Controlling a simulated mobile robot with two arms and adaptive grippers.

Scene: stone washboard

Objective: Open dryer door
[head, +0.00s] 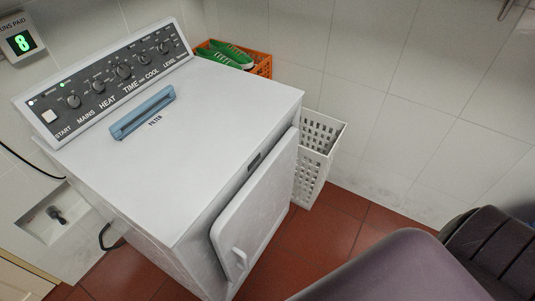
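The white dryer (150,150) stands in the left half of the head view, with its control panel at the back. Its door (262,200) is a white panel on the front face, which looks toward the lower right. The door stands a little proud of the front, and I cannot tell whether it is fully closed or slightly ajar. A white handle (240,258) is near the door's lower left edge. Neither of my grippers can be made out in this view.
A blue filter handle (142,112) is on the dryer top. A white perforated basket (316,155) stands close beside the dryer, and an orange crate (262,65) with green shoes (231,53) is behind it. Red tiled floor (335,225) shows before the door. Dark shapes cover the lower right.

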